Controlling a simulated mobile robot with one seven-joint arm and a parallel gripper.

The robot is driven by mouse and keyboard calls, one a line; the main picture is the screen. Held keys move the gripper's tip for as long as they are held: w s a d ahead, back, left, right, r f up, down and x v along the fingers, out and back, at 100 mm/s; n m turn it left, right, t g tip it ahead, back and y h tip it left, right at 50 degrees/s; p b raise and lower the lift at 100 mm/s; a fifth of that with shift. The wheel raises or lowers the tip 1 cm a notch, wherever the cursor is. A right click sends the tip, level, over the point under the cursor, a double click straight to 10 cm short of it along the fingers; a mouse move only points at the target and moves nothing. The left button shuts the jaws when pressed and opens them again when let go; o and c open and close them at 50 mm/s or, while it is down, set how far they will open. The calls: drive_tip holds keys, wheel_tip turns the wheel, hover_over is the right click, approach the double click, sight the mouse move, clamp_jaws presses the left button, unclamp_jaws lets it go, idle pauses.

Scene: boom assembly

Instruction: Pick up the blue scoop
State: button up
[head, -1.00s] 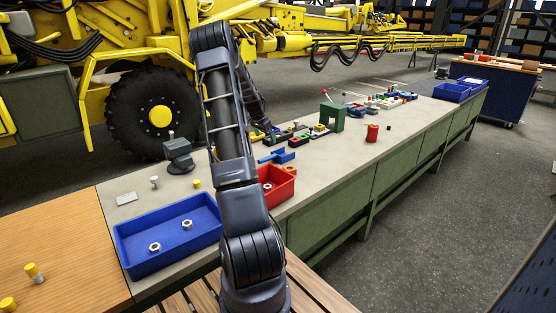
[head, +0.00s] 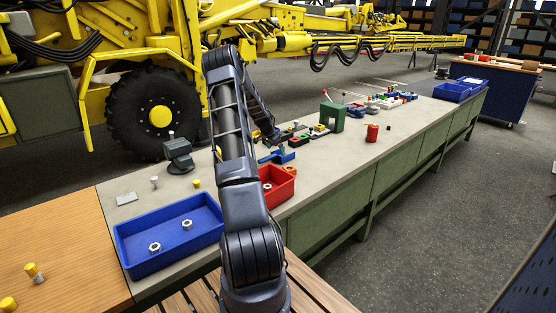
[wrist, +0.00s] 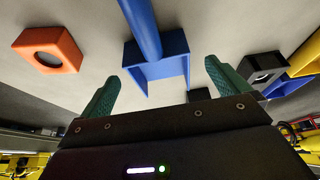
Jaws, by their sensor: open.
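The blue scoop (head: 278,156) lies on the grey bench top, just behind the red bin. In the wrist view the scoop (wrist: 158,68) shows its square open pan and a round handle running off the top edge. My gripper (wrist: 161,78) is open, its two teal fingers apart, one on each side of the scoop's pan in the picture. I cannot tell how far the fingertips stand from the scoop. Nothing is between the fingers that I can see being held. In the head view my forearm reaches down to the bench behind the scoop and the fingers are hidden.
An orange block with a round hole (wrist: 48,49) lies left of the scoop in the wrist view; a black block (wrist: 264,68) and a yellow part (wrist: 306,55) lie right. The red bin (head: 283,190) and blue tray (head: 135,264) stand nearer. A green press (head: 332,117) stands farther along.

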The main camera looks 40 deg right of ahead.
sight(275, 158)
drive_tip(key=x, duration=0.4)
drive_tip(key=shift+s+f, duration=0.15)
drive_tip(key=shift+f, duration=0.15)
drive_tip(key=c, duration=1)
drive_tip(key=shift+c, duration=0.2)
drive_tip(key=shift+r, duration=0.1)
